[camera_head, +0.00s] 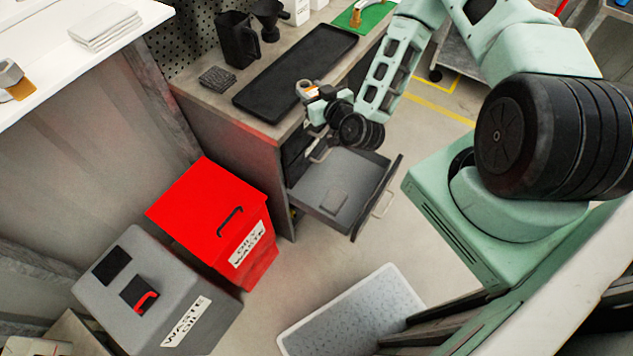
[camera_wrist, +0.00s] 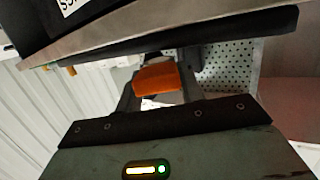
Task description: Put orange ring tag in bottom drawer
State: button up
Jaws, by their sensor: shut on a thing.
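The orange ring tag (camera_wrist: 157,77) is between the fingers of my gripper (camera_wrist: 160,88) in the wrist view, seen as an orange block. My gripper is shut on it. In the head view my gripper (camera_head: 309,92) is at the front edge of the workbench, with a bit of orange at its tip. An open grey drawer (camera_head: 335,180) is pulled out of the bench cabinet, below and to the right of my gripper. A small flat grey piece lies in it. Whether this is the bottom drawer is hard to tell; my wrist hides part of the cabinet front.
A black tray (camera_head: 297,75), a dark jug (camera_head: 238,40) and a funnel (camera_head: 269,18) stand on the bench. A red oily-waste bin (camera_head: 205,210) and a grey waste-oil bin (camera_head: 140,275) stand left of the drawer. A white-rimmed tub (camera_head: 350,310) lies in front.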

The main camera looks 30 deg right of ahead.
aim_at(354, 166)
jog(key=l+u, duration=0.45)
jog(key=k+l+u, duration=0.15)
jog(key=l, duration=0.25)
jog(key=l+u, duration=0.15)
jog(key=l, duration=0.25)
jog(key=k+l, duration=0.1)
jog(key=l, duration=0.25)
jog(key=k+l, duration=0.1)
jog(key=l, duration=0.25)
jog(key=k+l, duration=0.1)
jog(key=l, duration=0.25)
jog(key=k+l+u, duration=0.1)
jog(key=l, duration=0.25)
